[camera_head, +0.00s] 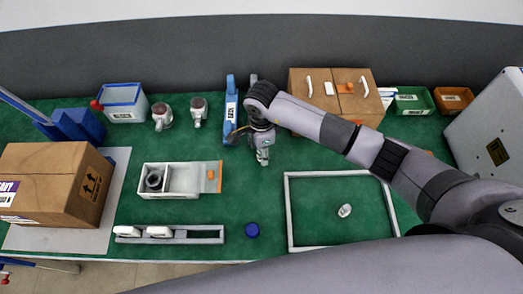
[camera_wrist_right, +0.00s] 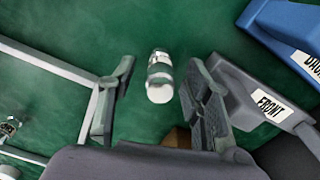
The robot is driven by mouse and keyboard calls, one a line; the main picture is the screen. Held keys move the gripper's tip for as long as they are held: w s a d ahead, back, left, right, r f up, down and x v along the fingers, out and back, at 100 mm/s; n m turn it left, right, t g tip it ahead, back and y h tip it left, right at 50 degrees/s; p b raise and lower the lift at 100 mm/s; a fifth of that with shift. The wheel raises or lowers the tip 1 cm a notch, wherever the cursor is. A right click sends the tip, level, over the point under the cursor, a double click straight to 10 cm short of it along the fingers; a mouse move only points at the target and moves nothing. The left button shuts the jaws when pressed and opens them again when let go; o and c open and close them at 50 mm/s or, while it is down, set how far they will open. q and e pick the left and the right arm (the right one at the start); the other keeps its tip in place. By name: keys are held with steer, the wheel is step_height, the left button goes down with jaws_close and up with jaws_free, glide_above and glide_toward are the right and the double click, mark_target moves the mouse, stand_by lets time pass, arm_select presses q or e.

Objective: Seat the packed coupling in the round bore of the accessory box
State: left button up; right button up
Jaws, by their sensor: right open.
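The accessory box (camera_head: 183,193) appears to be the white open tray left of centre in the head view. A dark round ring (camera_head: 153,180) shows in its left compartment; I cannot tell whether it is the bore itself or a part in it. My right gripper (camera_head: 263,158) is right of the box, over the green table. In the right wrist view, the right gripper (camera_wrist_right: 155,100) is open. My left gripper is not in view.
A white frame (camera_head: 287,215) surrounds a small pale fitting (camera_head: 345,210). A blue round piece (camera_head: 252,230) and a white rack (camera_head: 200,236) are near the front edge. A blue holder (camera_head: 231,110) and cardboard boxes (camera_head: 45,175) stand around. Green table between the accessory box and frame is mostly clear.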

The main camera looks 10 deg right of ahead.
steer(key=shift+c, duration=0.4)
jaws_close()
